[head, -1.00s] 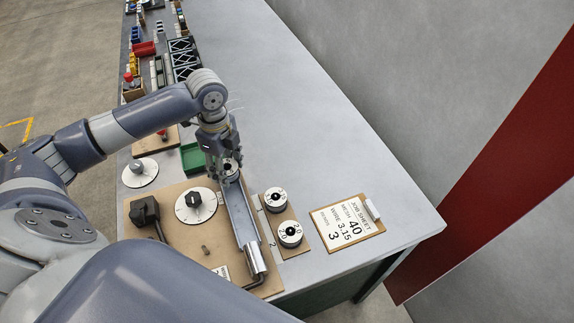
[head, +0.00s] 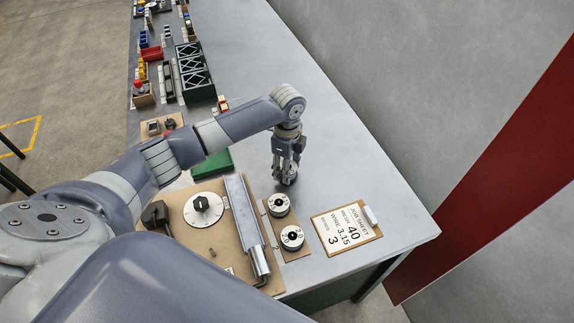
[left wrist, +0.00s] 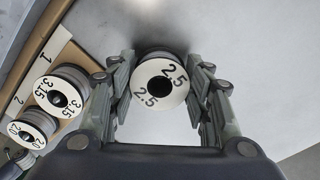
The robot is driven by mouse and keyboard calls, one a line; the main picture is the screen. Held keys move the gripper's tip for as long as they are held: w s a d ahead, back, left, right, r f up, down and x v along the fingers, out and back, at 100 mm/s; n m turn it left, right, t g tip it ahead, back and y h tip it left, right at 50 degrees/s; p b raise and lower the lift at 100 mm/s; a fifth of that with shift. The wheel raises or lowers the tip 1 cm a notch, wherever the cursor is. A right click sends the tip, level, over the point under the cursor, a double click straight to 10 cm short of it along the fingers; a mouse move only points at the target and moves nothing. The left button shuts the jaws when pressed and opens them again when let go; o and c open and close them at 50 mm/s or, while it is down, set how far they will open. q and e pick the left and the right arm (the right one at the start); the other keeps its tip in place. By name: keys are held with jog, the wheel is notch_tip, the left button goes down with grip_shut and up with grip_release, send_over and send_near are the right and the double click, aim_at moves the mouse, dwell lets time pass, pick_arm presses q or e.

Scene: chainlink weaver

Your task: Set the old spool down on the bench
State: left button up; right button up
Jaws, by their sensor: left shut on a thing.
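My left gripper (head: 286,172) is shut on the old spool, a white-faced spool (left wrist: 146,88) marked 2.5. The spool sits upright between the fingers in the left wrist view (left wrist: 160,92), label facing the camera. In the head view its lower part shows dark under the fingers, low over bare grey bench (head: 335,150). I cannot tell whether it touches the bench. My right gripper is not in view.
Two spools stand on a brown board: the 3.15 one (left wrist: 42,91) and the 2.0 one (left wrist: 17,128). A metal channel (head: 245,222), a dial (head: 203,209) and a job sheet (head: 345,228) are close by. A green tray (head: 215,165) lies left. Bench behind is clear.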

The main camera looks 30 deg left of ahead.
pick_arm(q)
jog(key=shift+w+f, duration=0.1)
jog(key=shift+f, duration=0.35)
jog(key=shift+f, duration=0.1)
jog(key=o, duration=1.3)
notch_tip(320, 180, up, 12)
jog(key=b, duration=0.2)
